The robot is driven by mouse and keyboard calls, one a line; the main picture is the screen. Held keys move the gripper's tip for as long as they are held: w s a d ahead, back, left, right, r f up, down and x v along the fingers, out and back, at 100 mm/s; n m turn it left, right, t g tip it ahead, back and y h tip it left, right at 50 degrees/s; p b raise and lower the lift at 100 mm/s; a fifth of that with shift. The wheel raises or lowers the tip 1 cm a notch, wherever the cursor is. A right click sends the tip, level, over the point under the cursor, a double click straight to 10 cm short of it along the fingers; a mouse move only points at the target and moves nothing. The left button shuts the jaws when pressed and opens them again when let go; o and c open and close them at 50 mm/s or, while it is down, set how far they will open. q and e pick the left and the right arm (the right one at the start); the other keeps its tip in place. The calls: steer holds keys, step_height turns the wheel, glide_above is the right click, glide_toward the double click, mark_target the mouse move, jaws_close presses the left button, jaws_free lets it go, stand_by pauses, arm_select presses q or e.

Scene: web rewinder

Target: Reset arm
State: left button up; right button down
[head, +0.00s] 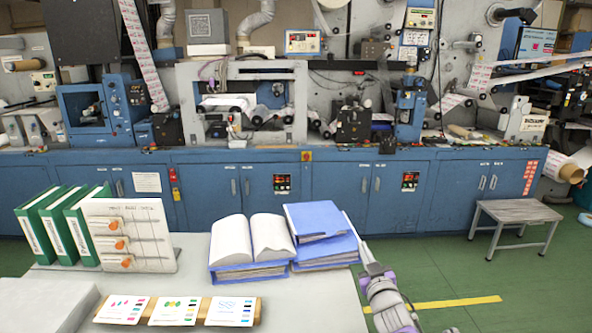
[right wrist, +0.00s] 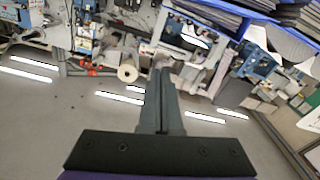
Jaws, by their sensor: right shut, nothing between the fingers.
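My right gripper (head: 372,266) shows in the head view at the table's right edge, just right of the blue binders, with its arm coming up from the bottom. In the right wrist view its fingers (right wrist: 163,75) are together with nothing between them. It appears apart from the binders. My left gripper is not in view.
A white table (head: 300,300) holds green binders (head: 65,225), a sample board (head: 128,235), an open binder (head: 250,245), stacked blue binders (head: 318,225) and printed cards (head: 178,311). A grey stool (head: 516,211) stands on the green floor at right. Blue machinery (head: 340,190) lines the back.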

steer(key=s+a+f+m+g+p, duration=0.1)
steer(key=s+f+g+p, duration=0.1)
steer(key=s, duration=1.1)
steer(key=s+a+f+m+g+p, duration=0.1)
steer(key=s+f+g, duration=0.3)
steer(key=s, duration=0.9)
steer(key=s+a+f+m+g+h+p, duration=0.1)
steer(key=s+f+g+p, duration=0.2)
steer(key=s+g, duration=0.4)
steer(key=s+f, duration=0.1)
steer(key=s, duration=0.5)
